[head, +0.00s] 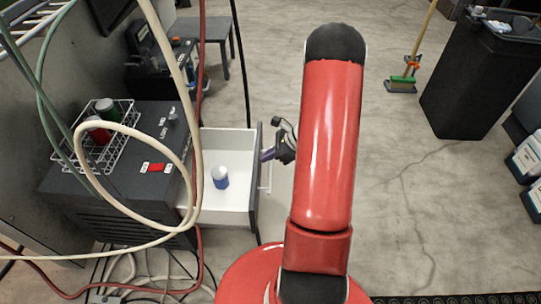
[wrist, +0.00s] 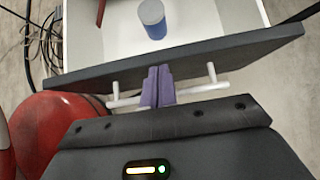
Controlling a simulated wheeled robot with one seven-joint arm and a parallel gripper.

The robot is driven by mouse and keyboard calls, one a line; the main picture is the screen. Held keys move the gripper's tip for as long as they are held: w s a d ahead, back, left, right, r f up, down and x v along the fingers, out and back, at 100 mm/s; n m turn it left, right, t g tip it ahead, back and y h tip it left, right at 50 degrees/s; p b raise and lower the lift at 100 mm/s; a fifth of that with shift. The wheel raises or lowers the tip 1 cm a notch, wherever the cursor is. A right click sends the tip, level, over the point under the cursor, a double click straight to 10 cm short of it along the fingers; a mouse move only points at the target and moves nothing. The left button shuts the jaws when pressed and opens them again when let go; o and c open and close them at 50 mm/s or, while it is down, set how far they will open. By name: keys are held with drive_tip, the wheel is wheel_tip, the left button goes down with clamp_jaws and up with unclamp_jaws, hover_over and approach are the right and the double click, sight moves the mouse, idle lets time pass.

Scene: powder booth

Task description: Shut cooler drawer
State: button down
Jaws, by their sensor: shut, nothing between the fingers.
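The cooler drawer (head: 230,214) stands pulled out to the right of the dark cooler (head: 112,192). Its white inside holds a white can with a blue lower part (head: 220,177), which also shows in the wrist view (wrist: 152,16). The dark drawer front (wrist: 190,58) carries a white bar handle (wrist: 197,88). My gripper (head: 267,155) is at the outer side of the drawer front, at the handle. In the wrist view its purple fingers (wrist: 158,72) are shut together, crossing the bar near its middle, tips close to the front. Whether they touch it I cannot tell.
A wire rack (head: 120,140) with a green and a red can sits on the cooler top. Pale, green and red hoses (head: 196,90) hang in front of it. A dark bin (head: 465,85) and a broom (head: 403,83) stand at the right. The floor between is clear.

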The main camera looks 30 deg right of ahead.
drive_tip(key=w+a+b, duration=0.1)
drive_tip(key=w+a, duration=0.2)
drive_tip(key=a, duration=0.2)
drive_tip(key=w+a, duration=0.4)
drive_tip(key=a, duration=0.1)
drive_tip(key=w+a+b, duration=0.1)
drive_tip(key=w+a, duration=0.3)
drive_tip(key=a, duration=0.2)
drive_tip(key=shift+a+b, duration=0.1)
drive_tip(key=shift+b, duration=0.2)
drive_tip(key=shift+s, duration=0.1)
